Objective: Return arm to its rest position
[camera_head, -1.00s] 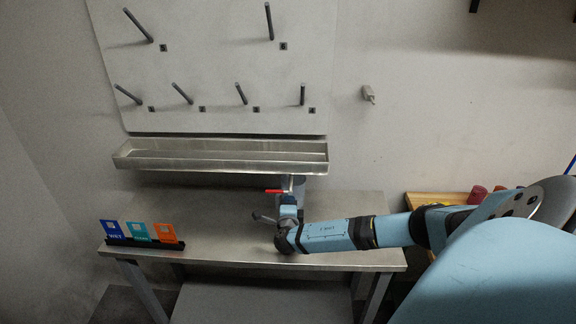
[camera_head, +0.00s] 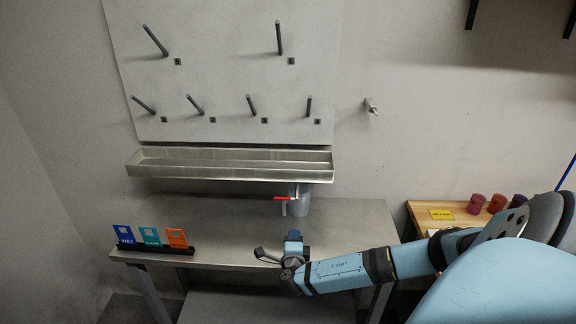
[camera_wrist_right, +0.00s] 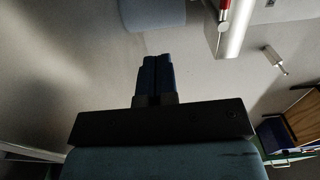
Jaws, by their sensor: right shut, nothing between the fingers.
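My right arm comes in from the right in the head view, and its gripper (camera_head: 293,236) is over the front part of the metal table (camera_head: 350,222). In the right wrist view the fingers of the right gripper (camera_wrist_right: 155,75) are together, with nothing held between them. My left gripper is not in either view.
A metal trough (camera_head: 230,163) hangs below a wall board with pegs (camera_head: 225,60). A red-handled valve (camera_head: 283,198) sits beside a grey container (camera_head: 301,203) on the table. Colored cards (camera_head: 150,237) stand in a black holder at left. Several cups (camera_head: 497,203) stand on a wooden table (camera_head: 420,212).

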